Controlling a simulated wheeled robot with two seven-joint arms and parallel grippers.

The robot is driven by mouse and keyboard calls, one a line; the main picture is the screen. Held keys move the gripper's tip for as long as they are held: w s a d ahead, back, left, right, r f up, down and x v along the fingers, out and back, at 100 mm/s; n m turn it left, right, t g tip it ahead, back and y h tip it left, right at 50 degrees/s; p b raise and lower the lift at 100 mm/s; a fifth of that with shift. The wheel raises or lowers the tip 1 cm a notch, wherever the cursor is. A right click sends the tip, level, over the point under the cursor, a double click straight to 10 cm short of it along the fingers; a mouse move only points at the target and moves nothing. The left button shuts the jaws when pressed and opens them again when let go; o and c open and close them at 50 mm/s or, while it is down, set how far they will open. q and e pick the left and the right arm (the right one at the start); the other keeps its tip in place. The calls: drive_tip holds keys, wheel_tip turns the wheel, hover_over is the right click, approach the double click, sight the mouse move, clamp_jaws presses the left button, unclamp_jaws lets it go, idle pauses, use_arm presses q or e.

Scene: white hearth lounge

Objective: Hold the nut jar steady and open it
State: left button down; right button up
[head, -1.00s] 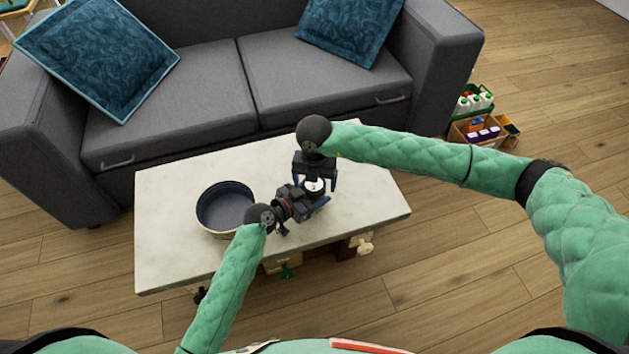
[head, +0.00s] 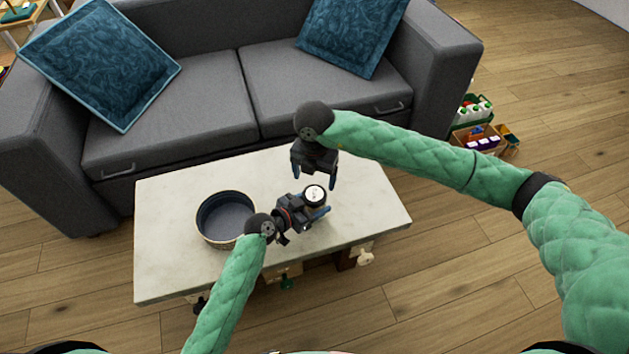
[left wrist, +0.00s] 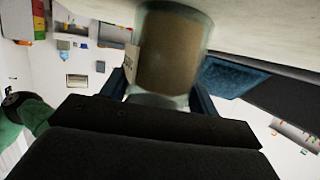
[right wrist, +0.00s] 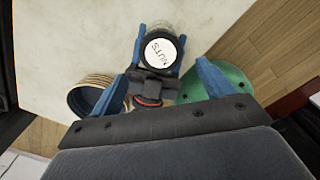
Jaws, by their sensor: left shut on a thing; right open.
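The nut jar (head: 315,194) stands near the middle of the table, with a round white label on its dark-rimmed top. "NUTS" reads on the top in the right wrist view (right wrist: 159,52). In the left wrist view the clear jar (left wrist: 168,55) holds brown contents and has a pale side label. My left gripper (head: 316,207) is shut on the jar's body from the side. My right gripper (head: 315,182) is open and empty, above and behind the jar, fingers pointing down. Its fingers show apart in the right wrist view (right wrist: 168,66), with the jar top beyond them.
A round dark-lined basket (head: 226,218) stands on the pale table (head: 165,270) left of my left gripper. A grey sofa (head: 170,110) is close behind the table. The right part of the tabletop is clear. Crates (head: 476,138) with items stand on the floor at right.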

sight(315, 194)
drive_tip(key=shift+r+m, duration=0.25)
drive_tip(key=shift+m, duration=0.25)
drive_tip(key=shift+f, duration=3.85)
drive_tip(key=c, duration=1)
drive_tip(key=shift+n, duration=1.7)
drive_tip(key=o, duration=1.1)
drive_tip(key=shift+r, duration=0.1)
